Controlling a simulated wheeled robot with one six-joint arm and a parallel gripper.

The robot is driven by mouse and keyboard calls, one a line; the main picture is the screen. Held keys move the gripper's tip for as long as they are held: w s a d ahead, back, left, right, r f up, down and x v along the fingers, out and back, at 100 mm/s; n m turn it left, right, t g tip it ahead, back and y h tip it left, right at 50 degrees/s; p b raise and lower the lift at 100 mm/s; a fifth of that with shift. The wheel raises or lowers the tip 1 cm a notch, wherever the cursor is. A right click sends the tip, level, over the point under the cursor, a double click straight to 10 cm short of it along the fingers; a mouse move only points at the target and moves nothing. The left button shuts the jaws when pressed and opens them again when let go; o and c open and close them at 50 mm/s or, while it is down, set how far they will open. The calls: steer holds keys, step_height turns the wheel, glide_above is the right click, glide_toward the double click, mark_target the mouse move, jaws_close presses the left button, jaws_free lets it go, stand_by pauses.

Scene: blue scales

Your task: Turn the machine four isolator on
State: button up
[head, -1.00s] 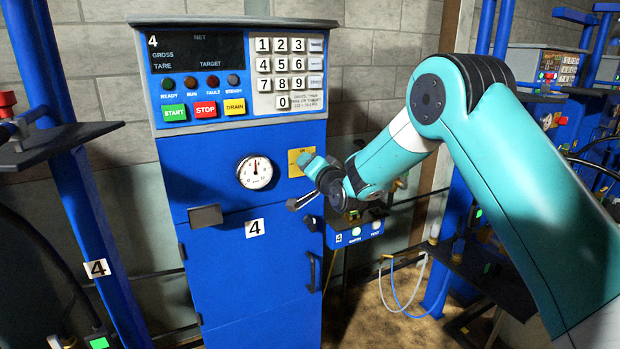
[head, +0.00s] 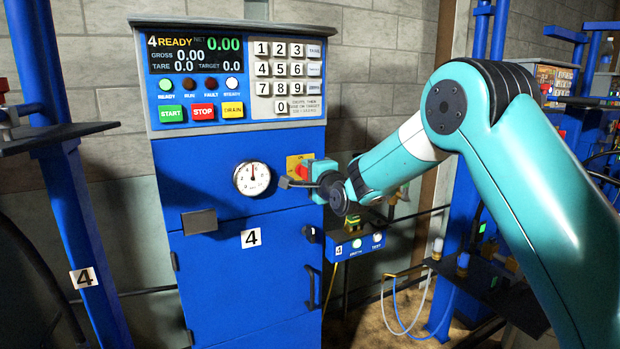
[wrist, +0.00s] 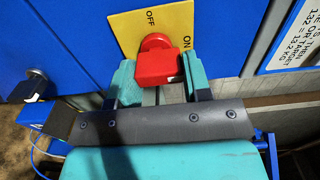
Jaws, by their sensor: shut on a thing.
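The machine four isolator is a red handle (wrist: 158,66) on a yellow plate (wrist: 125,28) marked OFF and ON. In the wrist view the handle sits between my two teal fingers, and my gripper (wrist: 160,76) is shut on it. In the head view the plate (head: 292,163) is on the right side of the blue machine cabinet, with the red handle (head: 302,172) partly hidden by my gripper (head: 309,174). The machine four display (head: 194,55) is lit, reading READY and 0.00. The green READY lamp and white STEADY lamp are lit.
A pressure gauge (head: 252,177) is left of the isolator. A small blue box (head: 358,246) with lamps sits below my gripper. A keypad (head: 285,75) is above. A blue post (head: 75,220) stands at the left and other machines at the right.

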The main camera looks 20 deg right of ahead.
steer(key=shift+d, duration=0.1)
stand_by(0.4)
steer(key=o, duration=0.9)
steer(key=s+d+b, duration=0.1)
steer(key=s, duration=0.4)
steer(key=s+d+b, duration=0.1)
steer(key=s+b, duration=0.1)
steer(key=s, duration=0.4)
steer(key=s+d+b, duration=0.1)
steer(key=s+b, duration=0.1)
steer(key=s, duration=0.4)
steer(key=shift+d, duration=0.2)
